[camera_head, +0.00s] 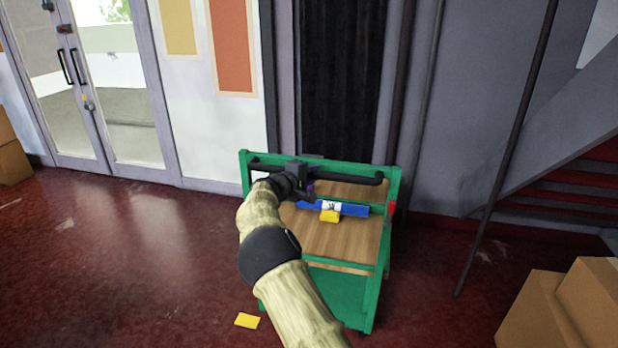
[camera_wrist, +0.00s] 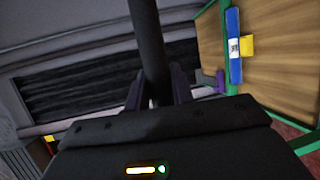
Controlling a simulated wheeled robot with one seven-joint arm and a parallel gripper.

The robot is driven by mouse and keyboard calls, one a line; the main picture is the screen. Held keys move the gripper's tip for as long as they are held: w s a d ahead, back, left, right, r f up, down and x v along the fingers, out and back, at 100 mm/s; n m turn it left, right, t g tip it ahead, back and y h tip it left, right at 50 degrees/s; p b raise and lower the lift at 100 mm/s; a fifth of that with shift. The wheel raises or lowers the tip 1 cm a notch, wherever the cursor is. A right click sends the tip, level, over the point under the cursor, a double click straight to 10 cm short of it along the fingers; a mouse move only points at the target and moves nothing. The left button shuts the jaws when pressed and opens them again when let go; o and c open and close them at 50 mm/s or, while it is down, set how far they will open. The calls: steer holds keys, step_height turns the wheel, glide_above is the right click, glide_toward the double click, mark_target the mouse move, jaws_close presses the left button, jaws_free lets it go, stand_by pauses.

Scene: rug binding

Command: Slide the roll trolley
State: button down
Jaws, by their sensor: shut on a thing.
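The roll trolley (camera_head: 372,285) has a green frame, wooden shelf boards and a black push bar across its top. It stands on the red floor in front of a dark curtain. My gripper (camera_head: 298,172) is at the left-middle part of the black bar (camera_head: 345,177). In the wrist view the bar (camera_wrist: 150,50) runs between the two fingers of my gripper (camera_wrist: 154,90), which are shut on it. A blue bar with a white label (camera_head: 350,209) and a yellow block (camera_head: 329,216) lie on the trolley's board. Part of the trolley's left side is hidden behind my arm.
A yellow piece (camera_head: 247,320) lies on the floor left of the trolley. Cardboard boxes (camera_head: 560,305) stand at lower right, more boxes (camera_head: 10,150) at far left. A dark pole (camera_head: 510,140) and stairs are at right. Floor left of the trolley is mostly clear.

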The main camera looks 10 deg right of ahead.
steer(key=shift+a, duration=0.1)
steer(key=c, duration=1.2)
jaws_free()
steer(key=b+v, duration=0.1)
steer(key=v, duration=1.6)
steer(key=shift+s+r+b, duration=0.15)
steer(key=shift+b, duration=0.15)
